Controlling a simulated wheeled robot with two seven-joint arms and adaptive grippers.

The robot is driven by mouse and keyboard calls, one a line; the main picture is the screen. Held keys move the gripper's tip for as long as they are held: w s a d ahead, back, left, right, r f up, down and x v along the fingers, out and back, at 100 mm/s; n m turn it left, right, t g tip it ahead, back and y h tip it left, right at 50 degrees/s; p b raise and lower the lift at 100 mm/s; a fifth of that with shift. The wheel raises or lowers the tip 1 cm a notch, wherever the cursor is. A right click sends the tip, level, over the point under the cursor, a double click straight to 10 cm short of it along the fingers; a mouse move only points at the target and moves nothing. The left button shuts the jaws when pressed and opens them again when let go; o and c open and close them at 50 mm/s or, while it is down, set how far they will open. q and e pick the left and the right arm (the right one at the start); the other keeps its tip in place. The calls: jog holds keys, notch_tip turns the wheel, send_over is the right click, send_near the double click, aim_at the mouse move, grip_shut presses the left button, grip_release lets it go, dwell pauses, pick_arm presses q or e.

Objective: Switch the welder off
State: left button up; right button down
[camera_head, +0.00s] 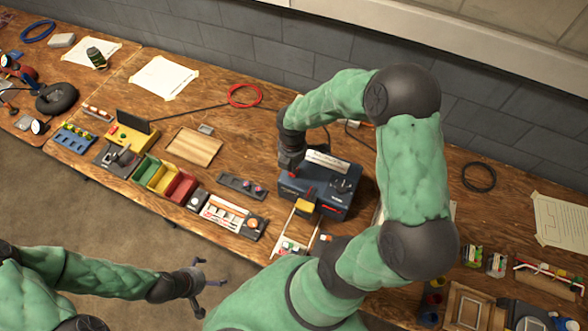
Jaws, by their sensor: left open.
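A dark blue box (347,197) with a pale label on top stands on the bench near the middle; it looks like the welder. A small red part (330,209) shows low on its front, and a yellow part (305,205) is in front of it. I cannot tell which part is the switch or how it is set. My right gripper (290,166) points down at the box's left end, over its top edge. Its fingers are too dark and small to read, and contact is unclear. My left gripper (212,275) is open and empty, in front of the bench over the floor.
Left of the box lie a wooden board (194,147), coloured bins (164,177) and a white-and-red panel (225,214). A red cable coil (244,96) lies behind, a black coil (479,177) to the right.

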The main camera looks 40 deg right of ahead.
jog(key=shift+f+b, duration=0.75)
jog(key=shift+f, duration=0.35)
dwell(0.6)
jog(key=shift+r, duration=0.15)
jog(key=shift+r+p, duration=3.15)
jog(key=shift+r, duration=0.3)
jog(key=shift+f, duration=0.1)
